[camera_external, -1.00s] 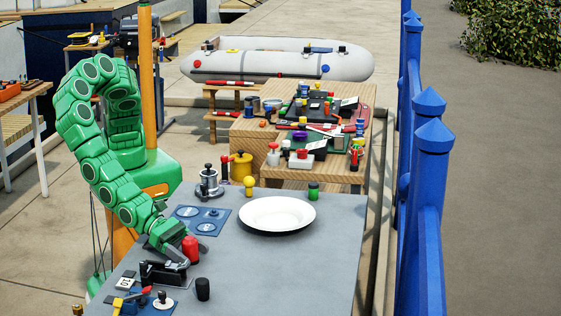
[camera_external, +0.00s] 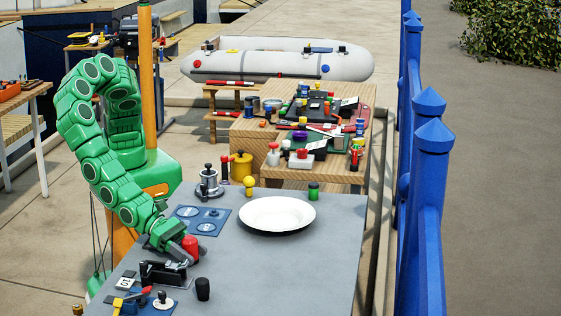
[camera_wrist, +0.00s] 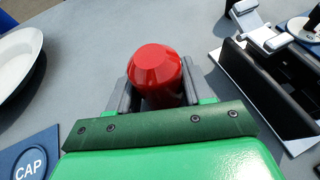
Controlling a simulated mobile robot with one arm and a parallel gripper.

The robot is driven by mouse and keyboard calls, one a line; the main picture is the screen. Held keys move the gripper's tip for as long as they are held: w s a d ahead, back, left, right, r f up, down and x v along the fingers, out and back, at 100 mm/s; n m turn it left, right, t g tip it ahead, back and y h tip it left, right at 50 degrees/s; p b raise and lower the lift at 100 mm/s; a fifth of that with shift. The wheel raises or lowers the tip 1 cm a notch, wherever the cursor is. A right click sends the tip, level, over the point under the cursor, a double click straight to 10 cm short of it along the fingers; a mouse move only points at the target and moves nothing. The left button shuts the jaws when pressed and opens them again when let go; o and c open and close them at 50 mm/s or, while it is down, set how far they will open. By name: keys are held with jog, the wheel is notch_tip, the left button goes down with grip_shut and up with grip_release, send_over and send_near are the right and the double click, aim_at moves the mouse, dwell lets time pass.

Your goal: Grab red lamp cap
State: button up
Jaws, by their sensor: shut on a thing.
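The red lamp cap (camera_external: 190,247) stands upright on the grey table, near its left side. In the wrist view the red cap (camera_wrist: 155,72) sits between the two grey fingers. My gripper (camera_external: 180,254) is low at the table, and in the wrist view my gripper (camera_wrist: 158,95) is shut on the cap, one finger on each side. The lower part of the cap is hidden by the gripper.
A black and metal device (camera_external: 165,272) is close in front of the gripper. A black cap (camera_external: 203,289) stands to its right. A white plate (camera_external: 277,214), a yellow knob (camera_external: 249,186) and a green cap (camera_external: 313,190) are farther back. A blue panel (camera_external: 200,219) lies behind the gripper.

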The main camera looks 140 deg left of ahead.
aim_at(190, 237)
jog(key=shift+r, duration=0.65)
notch_tip(190, 237, up, 2)
jog(key=shift+r, duration=0.1)
jog(key=s+a+r, duration=0.1)
jog(key=s+r, duration=0.8)
jog(key=s, duration=0.4)
jog(key=shift+s+a+r, duration=0.2)
jog(key=shift+s+a, duration=0.1)
jog(key=shift+s, duration=0.05)
jog(key=shift+s, duration=0.1)
